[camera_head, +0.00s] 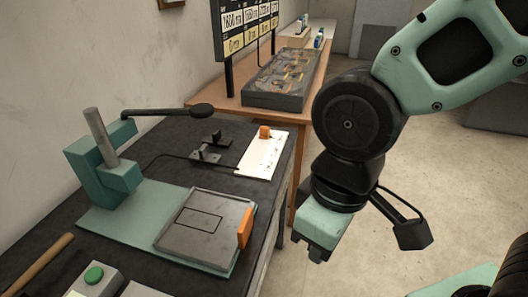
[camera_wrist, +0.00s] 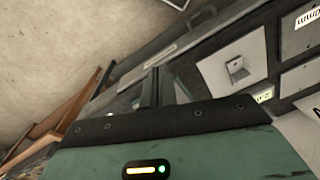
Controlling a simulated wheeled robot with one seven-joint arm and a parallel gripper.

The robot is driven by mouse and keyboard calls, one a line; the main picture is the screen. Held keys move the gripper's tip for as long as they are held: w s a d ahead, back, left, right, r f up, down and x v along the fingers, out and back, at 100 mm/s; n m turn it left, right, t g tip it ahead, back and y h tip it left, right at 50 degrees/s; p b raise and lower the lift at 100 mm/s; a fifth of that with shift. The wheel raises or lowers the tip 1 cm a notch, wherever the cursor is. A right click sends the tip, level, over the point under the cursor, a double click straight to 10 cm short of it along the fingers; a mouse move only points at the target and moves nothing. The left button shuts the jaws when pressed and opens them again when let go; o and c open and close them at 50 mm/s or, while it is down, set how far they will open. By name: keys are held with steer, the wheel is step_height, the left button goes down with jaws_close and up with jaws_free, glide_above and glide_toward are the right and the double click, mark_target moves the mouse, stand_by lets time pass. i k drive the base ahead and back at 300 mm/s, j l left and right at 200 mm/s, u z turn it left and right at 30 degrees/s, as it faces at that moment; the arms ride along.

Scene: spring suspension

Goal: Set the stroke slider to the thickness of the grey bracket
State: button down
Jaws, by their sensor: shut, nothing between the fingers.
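A white plate with an orange slider knob (camera_head: 265,132), which looks like the stroke slider, lies at the right edge of the dark bench mat. The knob sits at the plate's far end; its scale marks are too small to read. Small dark grey bracket-like pieces (camera_head: 207,153) stand just left of the plate; I cannot tell whether one is the grey bracket. In the wrist view a small grey piece (camera_wrist: 237,69) shows on a pale square, its identity unclear. My gripper (camera_head: 318,256) hangs right of the bench, apart from everything. Its dark fingers (camera_wrist: 150,92) are together and empty.
A teal press (camera_head: 105,160) with a black-knobbed lever stands at the left. A grey plate with an orange handle (camera_head: 245,227) lies on its base. A green button box (camera_head: 94,276) is in front. A grey tray (camera_head: 289,78) and sign board (camera_head: 246,25) are behind.

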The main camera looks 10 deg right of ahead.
mark_target(265, 131)
steer(key=i+l+u, duration=0.2)
steer(key=i+l, duration=0.4)
steer(key=i, duration=0.15)
